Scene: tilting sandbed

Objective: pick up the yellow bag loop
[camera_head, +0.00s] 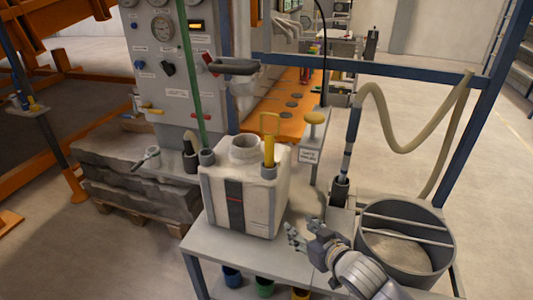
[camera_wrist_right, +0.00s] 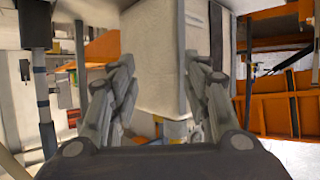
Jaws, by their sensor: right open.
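The yellow bag loop (camera_head: 269,123) stands upright in the head view, a thin open yellow frame above a thicker yellow stem. The stem sits in a grey holder at the front right corner of a white container (camera_head: 231,200). My right gripper (camera_head: 301,237) is open and empty, below and to the right of the loop, close to the container's right side. In the right wrist view the open fingers (camera_wrist_right: 160,68) have the pale container between and beyond them. I cannot clearly make out the loop in that view. My left gripper is not in view.
The container stands on a grey table (camera_head: 212,252). A round bin (camera_head: 440,245) with a crossbar and a hose (camera_head: 385,115) are on the right. A yellow knob (camera_head: 315,118) on a post stands just right of the loop. A gauge panel (camera_head: 140,60) rises behind.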

